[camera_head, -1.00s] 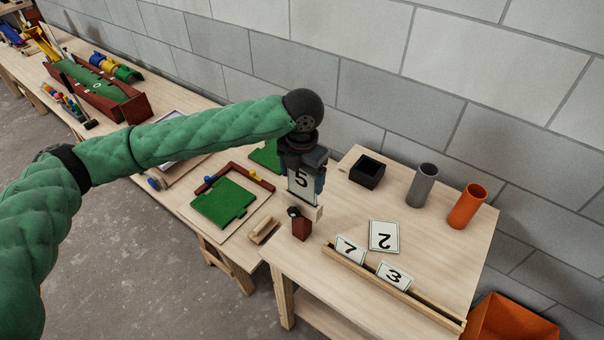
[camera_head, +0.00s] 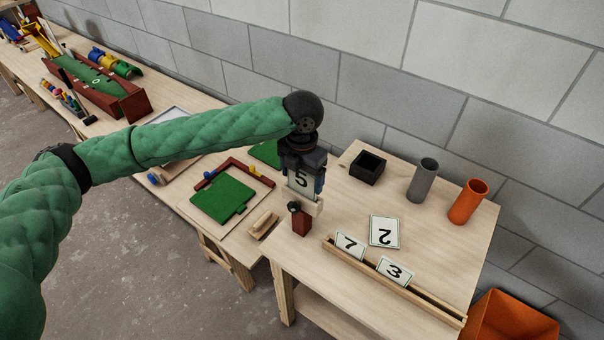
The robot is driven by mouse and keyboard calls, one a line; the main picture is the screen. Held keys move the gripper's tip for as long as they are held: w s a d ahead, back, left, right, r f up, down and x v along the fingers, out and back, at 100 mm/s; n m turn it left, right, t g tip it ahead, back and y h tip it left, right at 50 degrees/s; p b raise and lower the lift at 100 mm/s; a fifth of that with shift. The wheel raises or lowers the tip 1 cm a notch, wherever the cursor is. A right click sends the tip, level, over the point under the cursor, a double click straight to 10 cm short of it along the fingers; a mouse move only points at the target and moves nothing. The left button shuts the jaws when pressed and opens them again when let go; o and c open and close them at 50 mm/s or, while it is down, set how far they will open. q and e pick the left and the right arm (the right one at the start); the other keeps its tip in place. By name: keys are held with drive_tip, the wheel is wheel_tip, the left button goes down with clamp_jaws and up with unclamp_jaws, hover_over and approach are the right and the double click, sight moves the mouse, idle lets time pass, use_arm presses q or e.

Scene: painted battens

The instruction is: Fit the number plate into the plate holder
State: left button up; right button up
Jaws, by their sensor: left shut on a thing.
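The number plate (camera_head: 301,181), white with a black 5, is upright in my left gripper (camera_head: 303,174), which is shut on it. The plate's lower edge is close above or behind a dark red block with a pale top piece (camera_head: 302,223) at the table's left edge; I cannot tell whether they touch. A long wooden rail (camera_head: 420,301), which looks like the plate holder, runs along the table's front edge. Plates 7 (camera_head: 349,245) and 3 (camera_head: 394,271) lean in it. Plate 2 (camera_head: 384,231) lies flat behind the rail. My right gripper is out of view.
A black open box (camera_head: 367,168), a grey tube (camera_head: 422,181) and an orange tube (camera_head: 467,202) stand at the back of the table. An orange bin (camera_head: 512,318) is at the lower right. Green boards (camera_head: 223,199) lie on the left bench. The table's middle right is clear.

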use_arm(q)
drive_tip(key=shift+f+b, duration=0.45)
drive_tip(key=shift+f, duration=0.85)
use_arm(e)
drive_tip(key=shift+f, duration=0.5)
use_arm(q)
drive_tip(key=o, duration=0.9)
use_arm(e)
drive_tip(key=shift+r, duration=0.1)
use_arm(q)
drive_tip(key=shift+r, duration=0.1)
wheel_tip(320, 180, up, 6)
drive_tip(key=b, duration=0.2)
drive_tip(key=shift+b, duration=0.3)
drive_tip(key=shift+r, duration=0.8)
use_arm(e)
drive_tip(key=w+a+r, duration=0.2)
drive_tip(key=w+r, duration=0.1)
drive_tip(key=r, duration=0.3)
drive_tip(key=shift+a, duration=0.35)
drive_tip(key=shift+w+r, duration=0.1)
